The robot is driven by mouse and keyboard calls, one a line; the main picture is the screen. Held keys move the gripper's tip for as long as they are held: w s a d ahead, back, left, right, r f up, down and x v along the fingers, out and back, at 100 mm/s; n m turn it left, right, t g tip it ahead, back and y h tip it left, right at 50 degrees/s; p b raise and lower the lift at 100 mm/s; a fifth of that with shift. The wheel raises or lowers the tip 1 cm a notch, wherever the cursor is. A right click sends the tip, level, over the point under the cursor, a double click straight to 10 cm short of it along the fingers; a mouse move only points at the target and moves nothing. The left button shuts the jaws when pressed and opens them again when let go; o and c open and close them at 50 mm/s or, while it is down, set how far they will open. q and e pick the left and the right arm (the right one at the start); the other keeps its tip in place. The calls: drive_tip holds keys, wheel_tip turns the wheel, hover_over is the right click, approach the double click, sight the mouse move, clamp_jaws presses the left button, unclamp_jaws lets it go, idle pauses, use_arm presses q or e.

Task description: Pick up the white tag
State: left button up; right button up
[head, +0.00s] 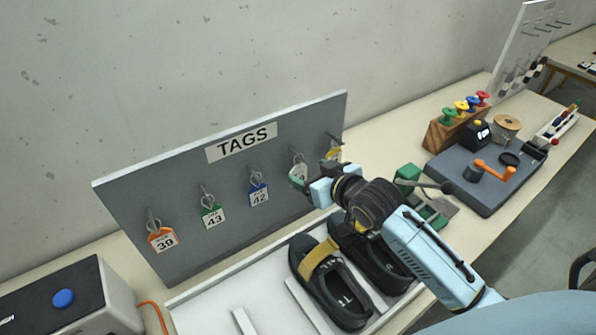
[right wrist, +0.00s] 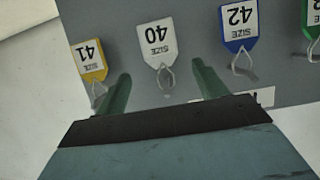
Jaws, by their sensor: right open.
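The white tag (right wrist: 156,40), marked size 40, hangs by its loop on the grey tag board (head: 125,205). It shows upside down in the right wrist view. In the head view the white tag (head: 299,164) is small and partly hidden by my right gripper (head: 304,178). My right gripper (right wrist: 162,86) is open, its green fingers apart on either side of the tag's loop in the right wrist view. Nothing is between the fingers that I can see gripped. My left gripper is not in view.
A yellow tag (right wrist: 90,58) and a blue tag (right wrist: 238,24) hang on either side. Green (head: 213,215) and orange (head: 161,239) tags hang farther left. Black shoes (head: 328,285) lie in a white tray below. A grey box (head: 75,295) stands at left.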

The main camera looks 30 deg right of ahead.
sight(299, 169)
drive_tip(key=shift+w+f, duration=0.15)
drive_tip(key=shift+w, duration=0.25)
drive_tip(key=x, duration=0.4)
drive_tip(key=shift+w+a+f+p, duration=0.2)
drive_tip(key=shift+w+a+p, duration=0.05)
drive_tip(key=shift+p, duration=0.1)
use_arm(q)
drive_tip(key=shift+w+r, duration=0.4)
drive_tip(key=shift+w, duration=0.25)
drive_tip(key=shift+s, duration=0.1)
use_arm(e)
drive_tip(key=c, duration=1.1)
drive_tip(key=shift+o, duration=0.2)
